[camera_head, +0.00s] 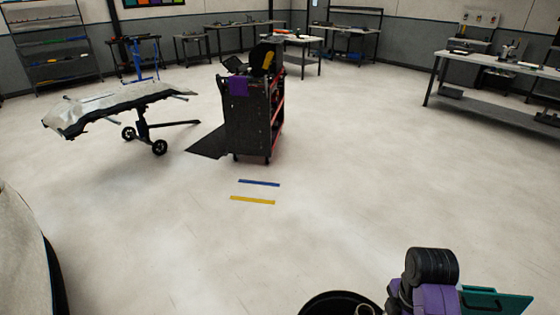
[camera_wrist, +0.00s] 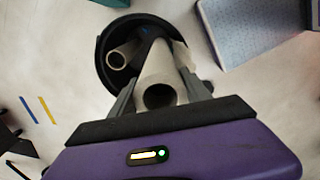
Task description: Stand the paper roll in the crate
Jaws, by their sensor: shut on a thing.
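My gripper (camera_wrist: 158,98) has its two grey fingers on either side of a pale paper roll (camera_wrist: 160,76) and is shut on it. The roll's hollow end faces the wrist camera and its far part overlaps a round black container (camera_wrist: 103,72) in that view. I cannot tell whether the roll's far end is inside the container or above it. Another pale hollow roll (camera_wrist: 122,55) leans within that container. In the head view the container's black rim (camera_head: 318,299) shows at the bottom edge, beside my purple and black arm; the gripper's fingers are hidden there. No other crate is clearly recognisable.
A teal panel or box (camera_head: 497,302) is right of my arm. A pale blue speckled surface (camera_wrist: 255,30) lies right of the container. A black tool cart (camera_head: 252,118) and a wheeled stand (camera_head: 140,125) are farther off. The floor between is clear, with blue and yellow strips (camera_head: 253,200).

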